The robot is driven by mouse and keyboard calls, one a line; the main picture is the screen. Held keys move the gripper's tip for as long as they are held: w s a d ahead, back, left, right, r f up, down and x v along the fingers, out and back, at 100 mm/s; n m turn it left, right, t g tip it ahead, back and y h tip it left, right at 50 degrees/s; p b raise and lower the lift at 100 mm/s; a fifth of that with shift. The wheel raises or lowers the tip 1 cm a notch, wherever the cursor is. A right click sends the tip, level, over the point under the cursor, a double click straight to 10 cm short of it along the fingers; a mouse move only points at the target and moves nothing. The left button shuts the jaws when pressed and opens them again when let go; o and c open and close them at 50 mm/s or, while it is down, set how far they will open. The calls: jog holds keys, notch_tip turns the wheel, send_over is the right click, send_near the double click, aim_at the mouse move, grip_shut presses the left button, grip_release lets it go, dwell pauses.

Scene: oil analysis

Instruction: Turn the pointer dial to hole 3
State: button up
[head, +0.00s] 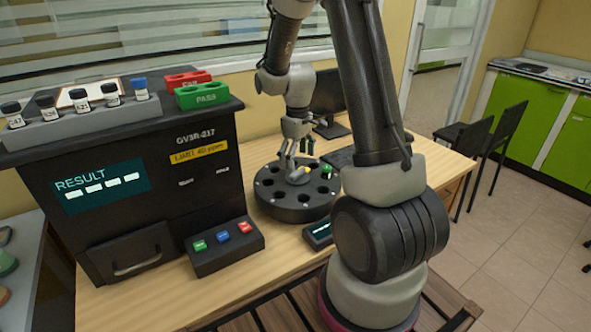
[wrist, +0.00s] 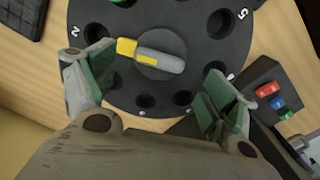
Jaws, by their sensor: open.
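The round black disc (head: 272,208) with several holes lies on the wooden table; it also fills the upper middle of the wrist view (wrist: 190,95). The pointer dial (wrist: 160,62) is a grey bar with a yellow tip on the disc's centre. In the wrist view its tip points left, roughly toward the side marked 2. Labels 2 and 5 can be read there; I cannot make out a 3. My gripper (wrist: 157,88) is open above the disc, its fingers apart on either side of the pointer and seemingly not touching it. In the head view my gripper (head: 292,158) hangs over the disc.
A black analyser (head: 150,190) with a result screen stands left of the disc. A button box (head: 225,247) with green, blue and red buttons is in front of it. A green-capped vial (head: 326,170) sits at the disc's far right. A small display (head: 318,235) lies close by.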

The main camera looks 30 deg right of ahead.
aim_at(298, 171)
jog(key=shift+f, duration=2.2)
jog(key=c, duration=1)
